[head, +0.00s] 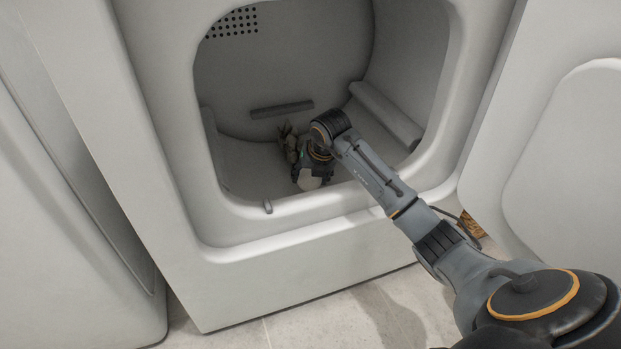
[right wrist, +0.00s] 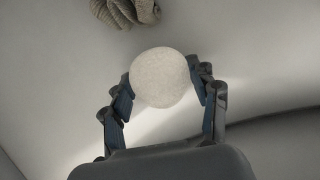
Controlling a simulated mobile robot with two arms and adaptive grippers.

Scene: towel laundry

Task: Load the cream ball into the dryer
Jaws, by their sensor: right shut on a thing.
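The cream ball (right wrist: 160,77) sits between the two fingers of my right gripper (right wrist: 163,88) in the right wrist view. The fingers are shut on its sides. In the head view my right gripper (head: 311,172) is inside the open dryer (head: 225,235), low in the drum and near its front lip. The pale ball (head: 309,181) shows at the gripper's lower end there. My left gripper is not in view.
A crumpled grey-beige cloth (head: 288,143) lies in the drum just beside the gripper; it also shows in the right wrist view (right wrist: 125,10). Drum ribs (head: 385,115) run along the inside. The open door (head: 570,150) stands at the right. The drum's left side is clear.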

